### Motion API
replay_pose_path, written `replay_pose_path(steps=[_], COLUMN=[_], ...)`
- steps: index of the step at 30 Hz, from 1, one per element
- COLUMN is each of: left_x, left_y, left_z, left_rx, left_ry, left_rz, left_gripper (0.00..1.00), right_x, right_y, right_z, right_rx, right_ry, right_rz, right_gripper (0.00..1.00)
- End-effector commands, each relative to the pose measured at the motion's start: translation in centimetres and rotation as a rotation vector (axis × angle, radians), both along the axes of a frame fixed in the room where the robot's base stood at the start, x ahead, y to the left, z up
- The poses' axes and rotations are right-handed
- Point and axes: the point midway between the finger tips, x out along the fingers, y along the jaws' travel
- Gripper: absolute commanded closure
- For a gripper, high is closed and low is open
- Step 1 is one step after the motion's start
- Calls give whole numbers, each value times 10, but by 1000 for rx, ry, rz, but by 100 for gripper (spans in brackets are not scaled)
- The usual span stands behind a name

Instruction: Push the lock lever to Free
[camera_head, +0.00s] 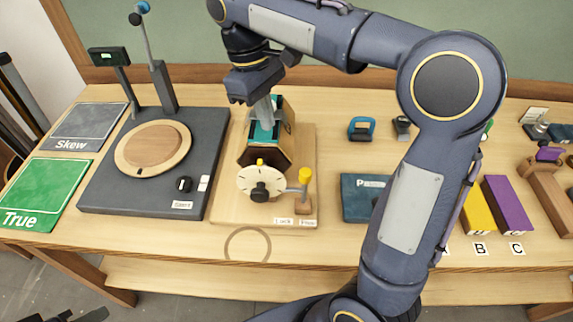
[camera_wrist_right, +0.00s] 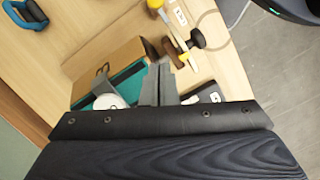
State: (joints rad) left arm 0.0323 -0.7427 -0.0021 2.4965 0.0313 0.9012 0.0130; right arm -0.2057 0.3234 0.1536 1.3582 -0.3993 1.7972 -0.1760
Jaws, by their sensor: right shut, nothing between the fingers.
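The lock lever has a yellow knob (camera_head: 305,175) and a light metal stem, right of the white dial (camera_head: 250,178). It stands above the "Free" label (camera_head: 308,222), with the "Lock" label (camera_head: 283,221) to the left; its exact setting is unclear. In the right wrist view the yellow knob (camera_wrist_right: 155,4) is at the top edge. My right gripper (camera_head: 264,112) points down, shut and empty, over the teal-topped wooden housing (camera_head: 284,134) behind the dial. Its fingertips (camera_wrist_right: 161,72) are apart from the lever. Dark parts at the bottom left may be my left gripper.
A dark turntable stand (camera_head: 95,200) is left of the wooden board (camera_head: 228,208). A teal box (camera_head: 362,207) stands to the right, with yellow (camera_head: 474,211) and purple (camera_head: 505,205) blocks farther right. A blue clamp (camera_head: 361,129) lies behind. My right arm covers part of the bench.

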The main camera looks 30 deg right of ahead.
Motion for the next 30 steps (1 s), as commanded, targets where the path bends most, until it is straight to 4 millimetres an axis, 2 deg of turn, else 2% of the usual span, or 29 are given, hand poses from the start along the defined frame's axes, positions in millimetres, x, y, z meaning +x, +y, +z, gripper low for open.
replay_pose_path(steps=[13, 17, 20, 30], left_x=[0, 0, 0, 0], left_y=[0, 0, 0, 0], left_z=[-1, -2, -3, -6], left_rx=[0, 0, 0, 0], left_ry=[0, 0, 0, 0], left_rz=[0, 0, 0, 0], left_gripper=[64, 64, 64, 64], right_x=[4, 2, -1, -15], right_y=[2, 1, -1, -9], right_z=[-1, -8, -21, -91], right_rx=[-11, -11, -12, -11], right_ry=[12, 14, 15, 17], right_rz=[9, 9, 8, 8], right_gripper=[100, 100, 100, 100])
